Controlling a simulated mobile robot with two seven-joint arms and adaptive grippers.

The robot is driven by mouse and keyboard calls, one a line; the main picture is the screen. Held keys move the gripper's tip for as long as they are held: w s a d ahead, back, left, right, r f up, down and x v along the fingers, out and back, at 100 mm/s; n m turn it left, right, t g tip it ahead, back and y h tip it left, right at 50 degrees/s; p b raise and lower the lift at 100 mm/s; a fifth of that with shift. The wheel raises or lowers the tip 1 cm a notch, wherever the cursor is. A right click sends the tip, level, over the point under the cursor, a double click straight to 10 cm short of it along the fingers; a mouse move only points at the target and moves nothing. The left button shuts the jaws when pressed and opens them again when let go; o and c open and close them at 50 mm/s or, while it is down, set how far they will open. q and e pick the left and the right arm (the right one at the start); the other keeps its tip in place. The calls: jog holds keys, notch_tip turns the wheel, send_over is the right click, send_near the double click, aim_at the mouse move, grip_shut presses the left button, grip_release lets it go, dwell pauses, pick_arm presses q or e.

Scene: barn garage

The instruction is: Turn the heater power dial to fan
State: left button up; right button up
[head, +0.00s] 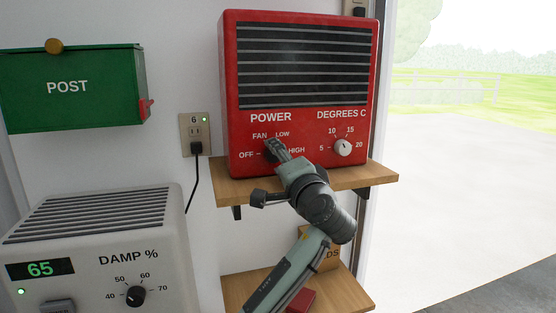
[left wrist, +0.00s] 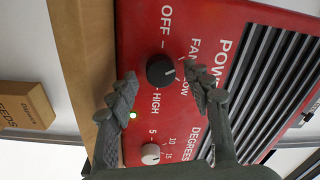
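The red heater (head: 232,90) stands on a wooden shelf and has a POWER dial marked OFF, FAN, LOW and HIGH. In the head view my left gripper (head: 274,146) is in front of that dial and hides most of it. The left wrist view shows the black power dial (left wrist: 160,70) just beyond and between the fingertips of my left gripper (left wrist: 162,88). The fingers are spread apart, and I see no clear contact with the dial. Its white mark points toward the FAN and LOW side; the exact setting is hard to tell. My right gripper is not in view.
The white temperature dial (head: 343,147) is right of the power dial. The shelf (head: 375,175) juts out below the heater. A plugged socket (head: 195,134), a green post box (head: 70,105) and a grey damp unit (head: 165,225) are at the left. Open ground lies right.

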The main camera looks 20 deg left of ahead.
pick_arm(q)
jog(key=v, duration=1.2)
